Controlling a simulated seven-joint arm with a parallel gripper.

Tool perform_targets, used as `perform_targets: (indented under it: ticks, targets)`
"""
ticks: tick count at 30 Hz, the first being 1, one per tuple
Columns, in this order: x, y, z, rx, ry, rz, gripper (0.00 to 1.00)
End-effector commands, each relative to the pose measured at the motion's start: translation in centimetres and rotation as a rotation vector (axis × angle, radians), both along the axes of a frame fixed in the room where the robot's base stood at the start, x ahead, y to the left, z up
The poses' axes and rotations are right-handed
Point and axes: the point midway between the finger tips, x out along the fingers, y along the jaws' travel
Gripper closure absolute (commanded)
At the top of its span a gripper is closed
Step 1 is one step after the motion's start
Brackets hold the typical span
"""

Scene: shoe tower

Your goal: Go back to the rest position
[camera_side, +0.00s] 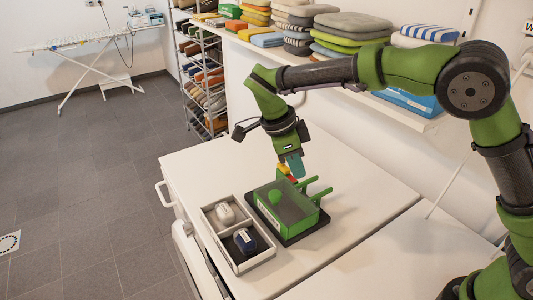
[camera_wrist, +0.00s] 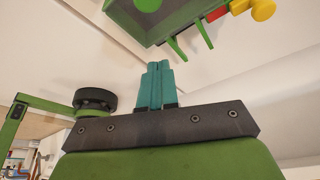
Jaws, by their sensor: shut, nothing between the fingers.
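My gripper (camera_side: 294,163) is above the white worktop, just behind the green box in the side view. Its two teal fingers are shut together and empty, as the wrist view (camera_wrist: 158,68) also shows. The green box (camera_side: 290,216) stands on a dark base plate (camera_side: 297,239), with a green knob (camera_side: 275,196) on top and green prongs (camera_side: 319,192) at its right. A red and yellow part (camera_side: 285,171) shows close to my fingertips. In the wrist view, the box (camera_wrist: 165,18) is at the top, with the yellow part (camera_wrist: 263,9) to its right, apart from my fingers.
The worktop (camera_side: 205,165) is clear at the left and back. A shelf (camera_side: 345,88) with folded cloths runs behind my arm. A shoe rack (camera_side: 205,88) stands beyond.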

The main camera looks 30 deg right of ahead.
Motion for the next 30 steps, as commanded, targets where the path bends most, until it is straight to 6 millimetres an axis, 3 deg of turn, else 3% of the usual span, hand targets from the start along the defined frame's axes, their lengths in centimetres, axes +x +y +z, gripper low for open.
perform_targets:
  ticks: [6,14,17,21,26,30]
  targets:
    - [0.7,1.2,3.5,0.0,-0.002,0.0,1.0]
    - [1.1,1.6,4.9,0.008,0.009,0.071,1.0]
    - [1.3,1.5,3.9,0.036,0.046,0.24,1.0]
    - [0.2,0.8,2.8,0.135,0.116,0.583,1.0]
    - [-2.4,-1.4,3.9,0.28,0.094,0.994,1.0]
    - [-5.5,-3.5,5.4,0.344,-0.007,1.317,1.0]
